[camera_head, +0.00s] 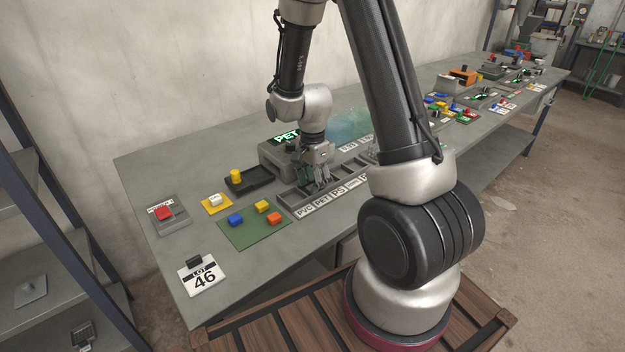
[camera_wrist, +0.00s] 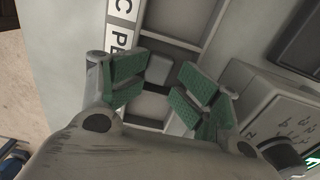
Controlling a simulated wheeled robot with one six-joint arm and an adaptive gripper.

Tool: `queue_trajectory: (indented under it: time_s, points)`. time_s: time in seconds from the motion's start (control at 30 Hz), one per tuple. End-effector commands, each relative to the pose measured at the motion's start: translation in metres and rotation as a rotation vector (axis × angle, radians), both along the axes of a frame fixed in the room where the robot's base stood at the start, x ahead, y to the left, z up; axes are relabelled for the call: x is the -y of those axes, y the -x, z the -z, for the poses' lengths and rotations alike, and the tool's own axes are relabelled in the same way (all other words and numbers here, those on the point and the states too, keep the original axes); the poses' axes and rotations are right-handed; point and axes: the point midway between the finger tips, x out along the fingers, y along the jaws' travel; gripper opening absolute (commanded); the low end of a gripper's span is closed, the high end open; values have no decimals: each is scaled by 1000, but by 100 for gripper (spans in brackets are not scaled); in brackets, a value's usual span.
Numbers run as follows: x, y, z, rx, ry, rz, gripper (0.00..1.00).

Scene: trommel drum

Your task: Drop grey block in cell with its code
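My gripper (camera_head: 318,184) is over the near-left end of a grey cell tray (camera_head: 290,203). In the wrist view my gripper (camera_wrist: 163,85) is open, its green-padded fingers apart. A light grey block (camera_wrist: 158,70) shows between the fingers, low in a cell beside a label starting "PE" (camera_wrist: 119,45); a gap separates it from the right finger. Whether it touches the left finger I cannot tell. In the head view the block is hidden by the gripper. Labels PVC (camera_head: 304,212), PET (camera_head: 322,200) and PS (camera_head: 339,191) line the tray's front. A green-lit display (camera_head: 287,138) reads PET.
A grey machine (camera_head: 274,155) stands behind the tray. More stations continue rightward along the bench.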

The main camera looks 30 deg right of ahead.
Motion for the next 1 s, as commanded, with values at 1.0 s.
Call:
queue_trajectory:
  time_s: [1.0]
  points:
    - [0,-1,-113,5,0,0,44]
